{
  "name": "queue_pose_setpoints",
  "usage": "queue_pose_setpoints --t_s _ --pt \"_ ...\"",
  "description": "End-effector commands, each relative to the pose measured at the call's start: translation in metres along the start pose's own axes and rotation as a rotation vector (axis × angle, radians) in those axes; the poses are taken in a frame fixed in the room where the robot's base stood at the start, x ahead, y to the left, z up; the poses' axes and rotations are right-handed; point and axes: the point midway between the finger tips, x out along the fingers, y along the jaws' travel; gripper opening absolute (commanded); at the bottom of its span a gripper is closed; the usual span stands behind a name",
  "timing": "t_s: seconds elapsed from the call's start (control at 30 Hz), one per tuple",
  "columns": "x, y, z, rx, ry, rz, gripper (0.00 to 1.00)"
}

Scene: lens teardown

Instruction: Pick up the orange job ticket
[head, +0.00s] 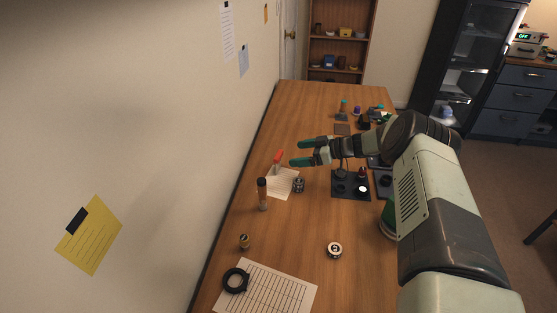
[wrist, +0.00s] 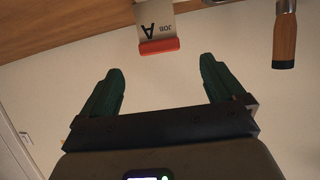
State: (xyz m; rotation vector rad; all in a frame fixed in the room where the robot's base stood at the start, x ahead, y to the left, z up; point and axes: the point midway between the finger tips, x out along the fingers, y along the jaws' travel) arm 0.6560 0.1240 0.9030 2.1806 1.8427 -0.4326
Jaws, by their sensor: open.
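The job ticket shows in the wrist view as a pale card (wrist: 155,21) marked "JOB A", upside down in the picture, with an orange-red band (wrist: 159,46) along one end. In the head view its orange-red end (head: 279,156) stands up near the table's left side, by a sheet of paper. My gripper (head: 294,153) is just right of the ticket, fingers pointing toward it. In the wrist view my gripper (wrist: 162,65) is open and empty. The orange band lies ahead of the gap between the fingertips, apart from both fingers.
A brown-handled tool (head: 262,194) with a dark end stands nearer along the table; it also shows in the wrist view (wrist: 285,40). A small dark cylinder (head: 299,185) stands by the lined paper (head: 283,183). The wall (head: 150,120) runs close along the left table edge. A dark tray (head: 344,193) lies right.

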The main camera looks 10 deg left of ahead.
Motion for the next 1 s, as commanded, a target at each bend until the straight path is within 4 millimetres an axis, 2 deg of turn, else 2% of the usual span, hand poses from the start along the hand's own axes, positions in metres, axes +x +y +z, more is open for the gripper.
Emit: queue_pose_setpoints --t_s 0.1,0.27,0.53,0.87,1.0 --pt "0.015 0.0 0.0 0.001 0.0 0.0 0.96" --pt "0.026 0.0 0.0 0.001 -0.001 0.0 0.96" --pt "0.065 0.0 -0.002 0.0 -0.001 0.0 0.96" --pt "0.072 0.001 -0.002 0.003 0.0 0.002 0.96" --pt "0.072 0.001 -0.002 0.003 0.0 0.002 0.74"
